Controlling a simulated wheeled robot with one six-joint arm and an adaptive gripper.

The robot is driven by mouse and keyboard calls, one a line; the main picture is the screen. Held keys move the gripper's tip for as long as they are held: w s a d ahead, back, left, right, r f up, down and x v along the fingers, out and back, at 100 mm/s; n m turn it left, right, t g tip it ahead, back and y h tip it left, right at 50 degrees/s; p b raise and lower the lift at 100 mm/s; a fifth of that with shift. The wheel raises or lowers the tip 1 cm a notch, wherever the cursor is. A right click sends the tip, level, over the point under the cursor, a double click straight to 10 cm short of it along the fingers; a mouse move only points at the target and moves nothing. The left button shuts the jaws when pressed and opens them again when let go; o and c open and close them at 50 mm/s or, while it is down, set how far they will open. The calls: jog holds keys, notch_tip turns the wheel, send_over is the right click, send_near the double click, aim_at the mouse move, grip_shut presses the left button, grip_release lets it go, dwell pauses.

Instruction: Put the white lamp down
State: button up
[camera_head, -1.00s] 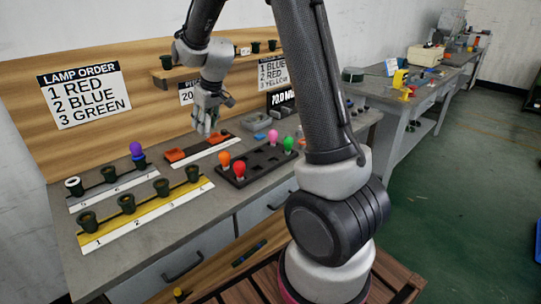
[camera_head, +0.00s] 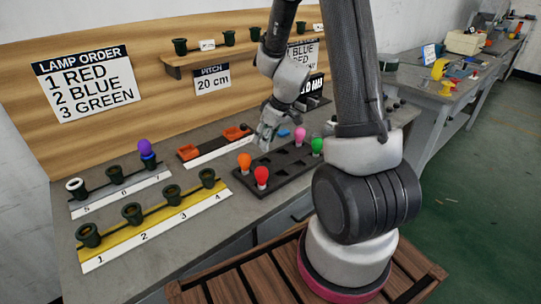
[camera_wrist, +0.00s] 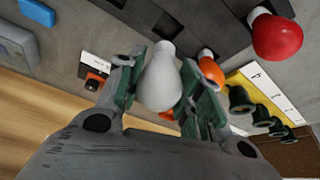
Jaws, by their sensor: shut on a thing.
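My gripper (camera_head: 266,142) is over the bench, beside the left back part of the black lamp tray (camera_head: 277,181). In the wrist view my gripper (camera_wrist: 160,88) is shut on the white lamp (camera_wrist: 161,82), its bulb between the fingers and its narrow neck pointing towards the tray (camera_wrist: 128,36). In the head view I cannot make out the white lamp behind the fingers. An orange lamp (camera_head: 244,160) and a red lamp (camera_head: 262,174) stand at the tray's left end. A pink lamp (camera_head: 300,133) and a green lamp (camera_head: 317,145) stand at its right end.
A yellow rail (camera_head: 160,229) carries sockets numbered 1 to 4. An orange-marked rail (camera_head: 211,151) lies left of my gripper. Empty recesses show in the tray's middle.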

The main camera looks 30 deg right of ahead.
aim_at(265, 151)
jog(key=shift+f, duration=2.85)
jog(key=shift+f, duration=0.1)
jog(key=o, duration=1.1)
jog(key=s+a+v, duration=0.1)
jog(key=a+v, duration=0.1)
jog(key=v, duration=0.8)
jog(key=a+v, duration=0.2)
jog(key=v, duration=0.8)
jog(key=s+r+m+h, duration=0.1)
jog(key=s+r+m, duration=0.2)
jog(key=s, duration=0.6)
jog(key=s+r+m+h, duration=0.1)
jog(key=s+r+m, duration=0.2)
jog(key=s+r, duration=0.5)
jog(key=shift+s, duration=0.35)
